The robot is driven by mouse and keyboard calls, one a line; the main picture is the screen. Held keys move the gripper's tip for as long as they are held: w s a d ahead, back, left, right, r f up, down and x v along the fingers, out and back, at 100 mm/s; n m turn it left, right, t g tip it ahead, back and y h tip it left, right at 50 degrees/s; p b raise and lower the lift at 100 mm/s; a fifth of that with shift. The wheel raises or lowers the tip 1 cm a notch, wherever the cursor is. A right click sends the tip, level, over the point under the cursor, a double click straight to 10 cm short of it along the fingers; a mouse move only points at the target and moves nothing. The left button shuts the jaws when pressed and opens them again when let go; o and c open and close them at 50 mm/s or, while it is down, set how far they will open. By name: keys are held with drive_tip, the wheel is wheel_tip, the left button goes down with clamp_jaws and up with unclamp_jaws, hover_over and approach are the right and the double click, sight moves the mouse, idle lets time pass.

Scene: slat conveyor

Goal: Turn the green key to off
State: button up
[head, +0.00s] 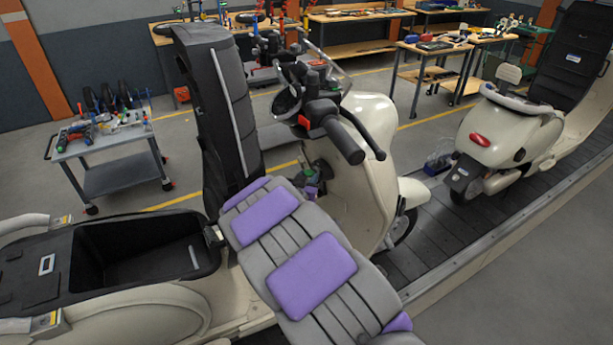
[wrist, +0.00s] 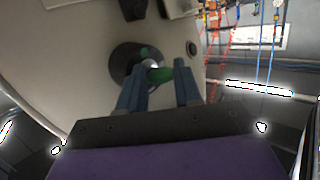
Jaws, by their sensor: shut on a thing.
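The green key (wrist: 160,75) sits at a round dark ignition lock (wrist: 126,60) on the cream front panel of a scooter (head: 365,150). In the wrist view my gripper (wrist: 159,69) has its two blue-grey fingers on either side of the key and is shut on it. The fingers partly hide the key. In the head view the gripper is at the panel below the handlebar, largely hidden behind my arm and the scooter. I cannot tell from these frames which position the key is turned to.
The scooter's seat (head: 215,95) stands raised beside the open storage bay (head: 130,265). The handlebar (head: 340,130) is above my gripper. A second scooter (head: 510,130) stands farther along the slat conveyor (head: 440,235). A tool cart (head: 110,160) is at the left.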

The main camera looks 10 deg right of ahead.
drive_tip(key=shift+r, duration=0.15)
drive_tip(key=o, duration=1)
drive_tip(key=shift+a+f, duration=0.2)
drive_tip(key=shift+d, duration=0.15)
drive_tip(key=shift+s, duration=0.1)
drive_tip(key=v, duration=1.7)
drive_tip(key=shift+a+p, duration=0.3)
drive_tip(key=shift+p, duration=0.1)
